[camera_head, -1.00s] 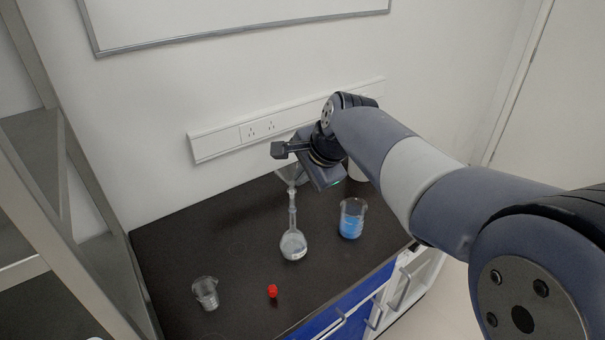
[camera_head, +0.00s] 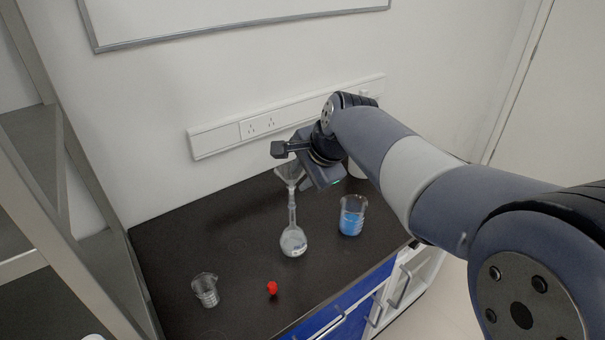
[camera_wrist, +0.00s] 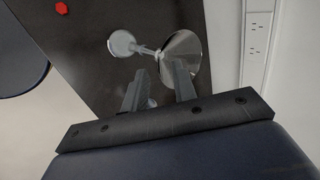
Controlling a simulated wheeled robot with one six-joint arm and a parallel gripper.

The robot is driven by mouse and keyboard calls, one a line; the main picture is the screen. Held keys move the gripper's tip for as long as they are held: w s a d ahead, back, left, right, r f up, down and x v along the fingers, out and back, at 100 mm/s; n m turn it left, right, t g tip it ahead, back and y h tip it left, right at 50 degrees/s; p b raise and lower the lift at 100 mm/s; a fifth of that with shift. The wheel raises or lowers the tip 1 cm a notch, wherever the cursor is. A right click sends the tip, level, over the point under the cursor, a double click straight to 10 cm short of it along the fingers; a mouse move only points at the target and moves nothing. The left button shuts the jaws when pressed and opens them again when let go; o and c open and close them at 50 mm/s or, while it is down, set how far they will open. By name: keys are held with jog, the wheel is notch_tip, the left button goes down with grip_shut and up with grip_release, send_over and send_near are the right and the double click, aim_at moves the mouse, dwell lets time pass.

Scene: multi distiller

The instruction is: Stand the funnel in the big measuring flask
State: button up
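The clear funnel (camera_head: 289,174) is at the top of the big measuring flask (camera_head: 293,242), its stem at the flask's neck and its cone leaning slightly. The flask stands upright on the dark bench. In the wrist view the funnel (camera_wrist: 181,58) shows as a wide cone just beyond my fingertips, with its stem pointing at the flask (camera_wrist: 122,43). My gripper (camera_wrist: 154,70) has its two fingers apart, with a gap between them; the right finger overlaps the funnel's edge. In the head view the fingers are mostly hidden by my wrist. How deep the stem sits is unclear.
A beaker of blue liquid (camera_head: 352,215) stands right of the flask. An empty small beaker (camera_head: 205,290) and a red cap (camera_head: 272,288) are at the front left. The wall with a socket strip (camera_head: 262,125) is close behind.

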jog(key=v, duration=1.1)
jog(key=shift+f, duration=0.1)
jog(key=x, duration=1)
jog(key=shift+w+a+f, duration=0.15)
jog(key=shift+f, duration=0.1)
jog(key=shift+w+r, duration=0.1)
jog(key=shift+r, duration=0.15)
